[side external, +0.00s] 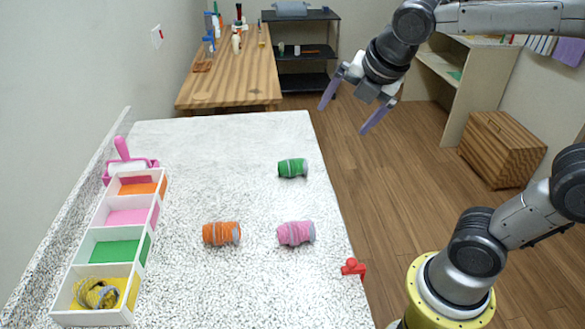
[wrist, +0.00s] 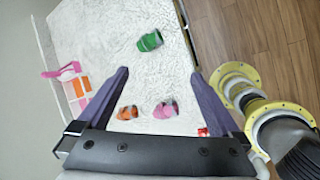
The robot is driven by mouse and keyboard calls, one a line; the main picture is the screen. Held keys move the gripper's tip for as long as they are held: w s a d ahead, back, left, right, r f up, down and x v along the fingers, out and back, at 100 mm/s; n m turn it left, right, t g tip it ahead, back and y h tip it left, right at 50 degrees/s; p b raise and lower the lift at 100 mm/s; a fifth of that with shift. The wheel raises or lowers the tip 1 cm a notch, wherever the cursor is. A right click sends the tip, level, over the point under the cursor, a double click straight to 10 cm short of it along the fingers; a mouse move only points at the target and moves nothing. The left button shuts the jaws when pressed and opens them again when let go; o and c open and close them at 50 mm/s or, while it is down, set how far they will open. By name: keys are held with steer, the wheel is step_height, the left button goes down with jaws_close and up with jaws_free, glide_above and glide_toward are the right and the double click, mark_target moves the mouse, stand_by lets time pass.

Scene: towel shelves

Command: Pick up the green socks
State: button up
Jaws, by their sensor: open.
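The green socks (side external: 292,168) are a rolled bundle lying on the white speckled table (side external: 200,140), near its right edge in the side external view. They also show in the wrist view (wrist: 150,41), above the fingertips. My gripper (side external: 347,112) is open and empty. In the side external view it is raised, to the right of the socks and apart from them. Its two purple fingers (wrist: 165,85) spread wide in the wrist view.
Orange socks (side external: 221,233) and pink socks (side external: 296,233) lie nearer on the table. A white divided box (side external: 140,270) with coloured compartments stands at left, a pink-handled object (side external: 122,148) behind it. A small red item (side external: 353,267) sits at the right edge. Much tabletop is clear.

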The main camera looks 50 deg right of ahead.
steer(key=w+f+n+g, duration=0.1)
steer(key=w+f+n, duration=0.4)
steer(key=w, duration=0.4)
steer(key=n+g, duration=0.1)
steer(key=n, duration=0.1)
glide_toward(293, 162)
steer(key=shift+h, duration=0.4)
steer(key=x, duration=0.4)
steer(key=shift+w+a+f, duration=0.2)
steer(key=shift+a+f, duration=0.05)
steer(key=shift+f, duration=0.15)
steer(key=shift+x, duration=2.95)
steer(key=c, duration=1)
steer(key=shift+r, duration=0.15)
